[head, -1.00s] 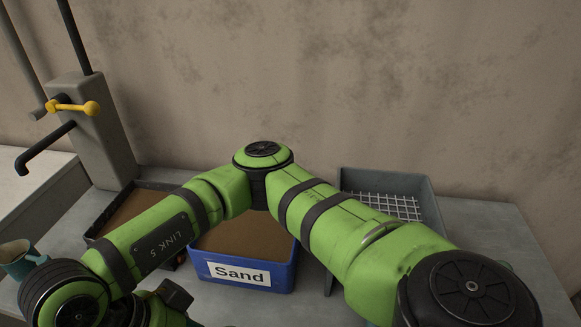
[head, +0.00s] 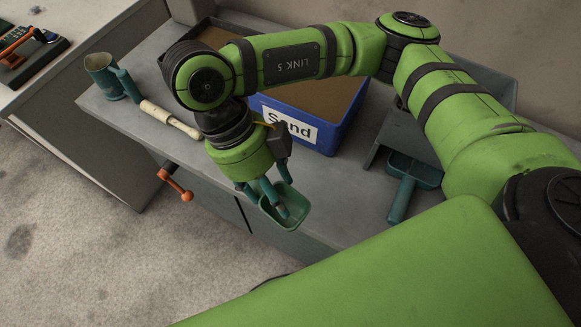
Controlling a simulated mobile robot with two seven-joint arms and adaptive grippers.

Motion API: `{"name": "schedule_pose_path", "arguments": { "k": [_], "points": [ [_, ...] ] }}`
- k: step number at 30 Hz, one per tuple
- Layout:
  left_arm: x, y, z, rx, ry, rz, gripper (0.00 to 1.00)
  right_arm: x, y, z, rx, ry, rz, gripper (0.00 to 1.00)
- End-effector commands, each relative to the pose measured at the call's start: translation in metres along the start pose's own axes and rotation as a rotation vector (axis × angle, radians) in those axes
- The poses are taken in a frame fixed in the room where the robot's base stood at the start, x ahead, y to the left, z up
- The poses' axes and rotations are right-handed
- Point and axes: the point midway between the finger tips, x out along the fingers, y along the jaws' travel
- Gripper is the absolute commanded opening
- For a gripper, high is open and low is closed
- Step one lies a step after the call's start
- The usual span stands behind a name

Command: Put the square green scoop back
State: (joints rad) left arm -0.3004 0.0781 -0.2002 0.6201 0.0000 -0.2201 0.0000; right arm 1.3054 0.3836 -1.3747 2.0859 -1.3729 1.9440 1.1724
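A green scoop (head: 289,211) with a squarish open bowl is at my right gripper (head: 268,192), above the bench's front edge. The gripper points down and its fingers appear closed on the scoop, though its handle is mostly hidden among them. A second, teal scoop (head: 413,172) with a flat squarish pan lies on the bench to the right, handle towards the front, beside a grey tray. My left gripper is not in view.
The blue box labelled Sand (head: 322,140) stands behind my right gripper. An orange crank handle (head: 177,187) sticks out in front. My arm hides part of the back.

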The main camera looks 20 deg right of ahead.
Motion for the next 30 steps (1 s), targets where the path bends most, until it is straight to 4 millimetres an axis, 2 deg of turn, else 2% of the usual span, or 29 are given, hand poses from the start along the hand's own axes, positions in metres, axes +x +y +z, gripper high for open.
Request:
{"name": "schedule_pose_path", "arguments": {
  "k": [6,12,17,20,25,30],
  "points": [
    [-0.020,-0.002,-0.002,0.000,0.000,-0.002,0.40,0.018,-0.049,0.026,0.011,0.006,0.001,0.23],
    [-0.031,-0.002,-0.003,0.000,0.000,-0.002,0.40,0.034,-0.082,0.047,0.005,0.004,0.000,0.23],
    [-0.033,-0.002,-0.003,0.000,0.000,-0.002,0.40,0.041,-0.092,0.054,0.000,0.001,-0.001,0.23],
    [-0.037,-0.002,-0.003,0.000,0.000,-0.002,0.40,0.046,-0.093,0.057,0.001,0.003,-0.001,0.23],
    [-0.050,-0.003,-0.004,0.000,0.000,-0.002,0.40,0.067,-0.092,0.065,0.001,0.004,0.000,0.23],
    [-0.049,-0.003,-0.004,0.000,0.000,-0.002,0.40,0.075,-0.093,0.069,0.000,-0.001,-0.001,0.23]
  ]
}}
